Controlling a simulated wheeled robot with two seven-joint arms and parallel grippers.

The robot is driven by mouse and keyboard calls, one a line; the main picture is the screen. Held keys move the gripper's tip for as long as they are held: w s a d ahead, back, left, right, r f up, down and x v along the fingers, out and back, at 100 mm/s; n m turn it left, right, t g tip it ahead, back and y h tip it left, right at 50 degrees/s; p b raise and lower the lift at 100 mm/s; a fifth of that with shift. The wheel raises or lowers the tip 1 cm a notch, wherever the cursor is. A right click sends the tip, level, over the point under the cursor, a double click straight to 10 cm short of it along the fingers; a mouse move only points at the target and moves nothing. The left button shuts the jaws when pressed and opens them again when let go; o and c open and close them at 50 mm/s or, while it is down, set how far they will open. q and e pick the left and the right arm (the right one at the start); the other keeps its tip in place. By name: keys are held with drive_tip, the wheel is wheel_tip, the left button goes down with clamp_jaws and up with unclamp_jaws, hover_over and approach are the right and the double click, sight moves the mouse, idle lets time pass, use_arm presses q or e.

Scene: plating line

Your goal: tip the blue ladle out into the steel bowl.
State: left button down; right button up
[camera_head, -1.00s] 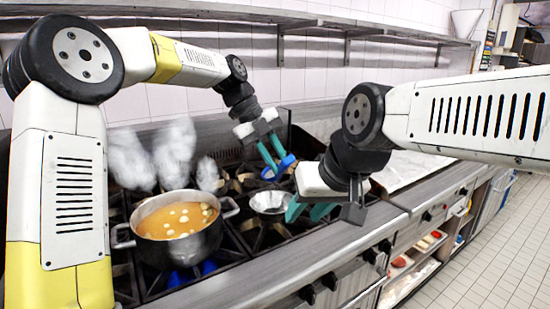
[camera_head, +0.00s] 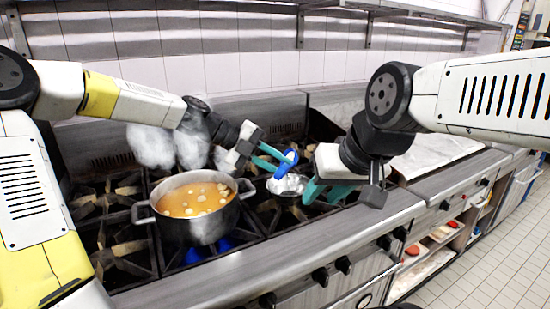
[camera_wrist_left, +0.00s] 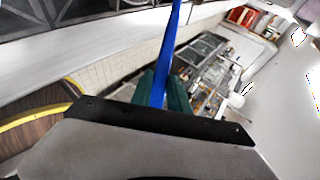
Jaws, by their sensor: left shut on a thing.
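The blue ladle (camera_head: 290,158) is held by my left gripper (camera_head: 270,157), whose teal fingers are shut on it. In the head view the ladle is just above the steel bowl (camera_head: 288,185), apparently tilted. The bowl stands on the stove, right of the pot, partly hidden by the grippers. What the ladle and bowl hold cannot be made out. The left wrist view shows the blue handle (camera_wrist_left: 166,50) between the teal fingers. My right gripper (camera_head: 326,193) is beside the bowl's right side, its teal fingers apart; nothing is seen between them.
A steel pot (camera_head: 195,228) of orange soup with pale pieces steams on a burner with a blue flame. Black burner grates surround it. A pale marble board (camera_head: 435,157) lies to the right. A shelf (camera_head: 400,10) runs along the tiled wall.

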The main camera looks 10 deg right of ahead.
use_arm(q)
drive_tip(key=shift+s+a+f+m+t+h, duration=0.15)
drive_tip(key=shift+a+f+h, duration=0.15)
drive_tip(key=shift+f+h, duration=0.35)
drive_tip(key=shift+a+f+m+t+h, duration=0.1)
drive_tip(key=shift+a+f+m+h, duration=0.1)
drive_tip(key=shift+a+f+h, duration=0.4)
drive_tip(key=shift+s+a+f+m+t+h, duration=0.15)
drive_tip(key=shift+f+h, duration=0.35)
drive_tip(key=shift+h, duration=0.35)
drive_tip(key=shift+d, duration=0.1)
